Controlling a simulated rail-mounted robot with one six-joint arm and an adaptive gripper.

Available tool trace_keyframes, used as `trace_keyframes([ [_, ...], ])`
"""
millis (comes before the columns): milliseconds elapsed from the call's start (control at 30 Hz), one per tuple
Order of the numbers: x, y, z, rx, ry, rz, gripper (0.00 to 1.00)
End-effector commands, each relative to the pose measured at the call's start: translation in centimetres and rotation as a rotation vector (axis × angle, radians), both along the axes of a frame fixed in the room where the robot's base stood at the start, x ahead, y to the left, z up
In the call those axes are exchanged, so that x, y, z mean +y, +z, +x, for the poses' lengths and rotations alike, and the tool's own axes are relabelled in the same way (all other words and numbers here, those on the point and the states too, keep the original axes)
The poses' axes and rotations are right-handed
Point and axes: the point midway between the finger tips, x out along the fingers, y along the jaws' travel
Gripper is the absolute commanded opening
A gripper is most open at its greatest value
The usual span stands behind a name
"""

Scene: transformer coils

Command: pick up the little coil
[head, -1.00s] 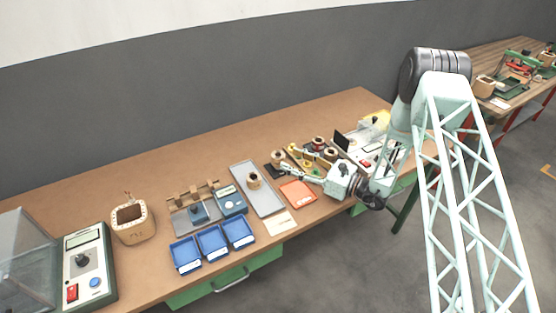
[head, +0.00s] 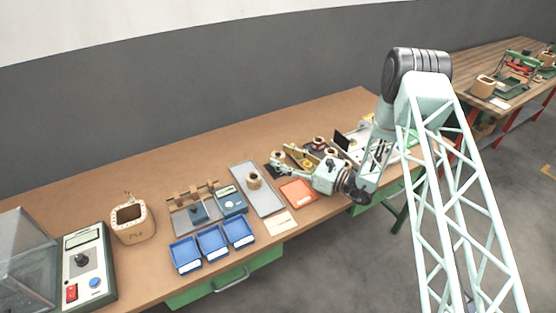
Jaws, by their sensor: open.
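A small coil with a pale rim and dark middle (head: 278,155) stands near the middle of the bench, just behind my gripper's fingertips. Another small coil, tan and dark (head: 254,182), stands upright on a long grey tray (head: 266,204). I cannot tell which of them is the little coil meant. My gripper (head: 277,168) is open, low over the bench and pointing left. It is just in front of the first coil and right of the tray. Whether a finger touches the coil is too small to tell.
An orange-red pad (head: 298,193) lies in front of my gripper. Several spools, such as this one (head: 318,143), crowd behind it. Blue bins (head: 212,241), a blue meter (head: 231,201) and a large coil (head: 132,222) stand to the left. The back left of the bench (head: 110,180) is clear.

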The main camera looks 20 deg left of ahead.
Motion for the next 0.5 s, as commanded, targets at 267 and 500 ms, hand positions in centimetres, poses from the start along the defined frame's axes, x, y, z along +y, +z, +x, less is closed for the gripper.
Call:
trace_keyframes([
  [267, 0.60, 0.01, 0.15, 0.000, 0.000, 0.000, 0.48],
  [500, 0.59, 0.00, 0.13, 0.000, 0.000, 0.000, 0.48],
])
